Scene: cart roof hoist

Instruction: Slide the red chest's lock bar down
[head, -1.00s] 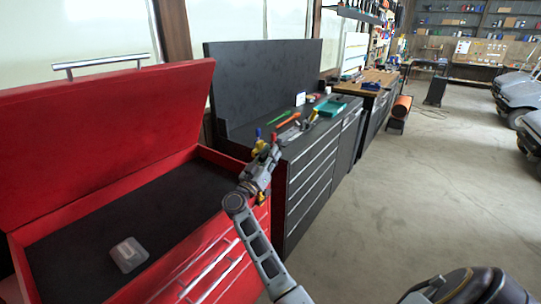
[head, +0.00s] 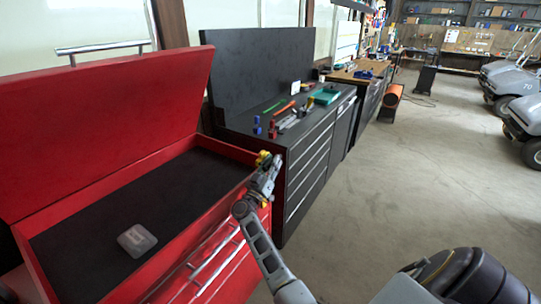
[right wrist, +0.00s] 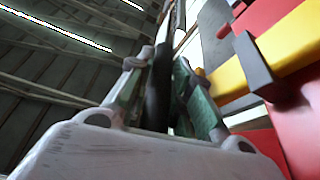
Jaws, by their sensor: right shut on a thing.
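The red chest (head: 100,128) stands at the left with its lid up. My right gripper (head: 267,163) is at the chest's front right corner, near the rim. A small yellow part of the lock bar (head: 263,158) shows at the fingertips. In the right wrist view the yellow bar (right wrist: 290,45) runs along the red chest wall through a dark bracket (right wrist: 257,66). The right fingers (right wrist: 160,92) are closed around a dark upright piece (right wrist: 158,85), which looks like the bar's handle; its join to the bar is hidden. My left gripper is out of view.
A black cabinet (head: 305,165) with tools on top stands just behind the chest's right end. The floor (head: 400,170) to the right is open. Grey carts (head: 515,100) stand at the far right.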

